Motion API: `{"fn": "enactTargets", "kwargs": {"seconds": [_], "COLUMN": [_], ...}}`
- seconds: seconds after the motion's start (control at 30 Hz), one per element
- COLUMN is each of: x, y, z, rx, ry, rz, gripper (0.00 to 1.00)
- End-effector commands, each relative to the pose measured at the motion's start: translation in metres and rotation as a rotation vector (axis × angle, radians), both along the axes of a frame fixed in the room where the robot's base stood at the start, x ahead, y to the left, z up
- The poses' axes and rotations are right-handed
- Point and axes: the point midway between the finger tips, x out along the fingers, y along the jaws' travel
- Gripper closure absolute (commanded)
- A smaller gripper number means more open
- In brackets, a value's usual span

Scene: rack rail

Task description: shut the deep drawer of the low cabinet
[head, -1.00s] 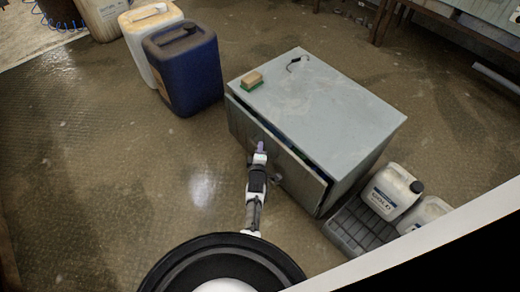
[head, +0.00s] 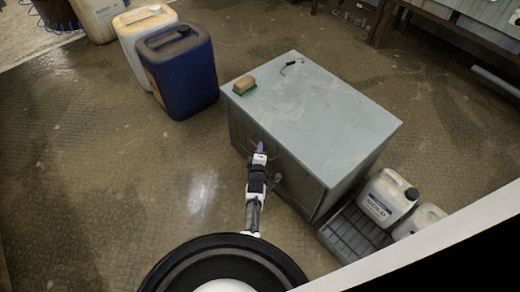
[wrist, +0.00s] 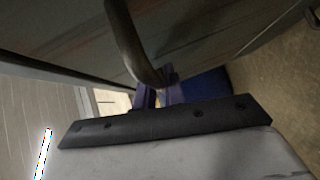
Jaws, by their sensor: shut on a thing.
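The low grey-green cabinet (head: 315,105) stands in the middle of the head view. Its deep drawer's front (head: 292,182) faces my arm and sits flush or nearly flush with the cabinet, with no clear gap along its top edge. My gripper (head: 260,147) is at the drawer front, left of its middle. In the wrist view, the purple fingers of my gripper (wrist: 157,94) are shut on the dark curved drawer handle (wrist: 130,45). The inside of the drawer is hidden.
A sponge (head: 244,85) and a small dark hooked item (head: 291,67) lie on the cabinet top. A blue canister (head: 180,75) and a white one (head: 135,35) stand at the left. White jugs (head: 387,197) stand by a dark tray (head: 352,238) at the right. The left floor is clear.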

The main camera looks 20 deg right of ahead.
Motion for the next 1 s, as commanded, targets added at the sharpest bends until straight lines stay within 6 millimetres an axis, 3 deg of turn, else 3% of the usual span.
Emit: {"fn": "enactTargets", "kwargs": {"seconds": [0.13, 0.17, 0.3, 0.77, 1.0], "x": [0.001, 0.001, 0.001, -0.002, -0.027], "y": [-0.005, -0.005, -0.004, -0.001, 0.010], "z": [0.003, 0.003, 0.002, 0.003, 0.012], "rx": [0.000, 0.000, 0.000, 0.001, 0.000], "ry": [-0.004, -0.004, -0.004, -0.002, 0.001], "rz": [-0.009, -0.009, -0.008, -0.004, -0.003], "gripper": [1.00, 0.87, 0.68, 0.68, 0.68]}}
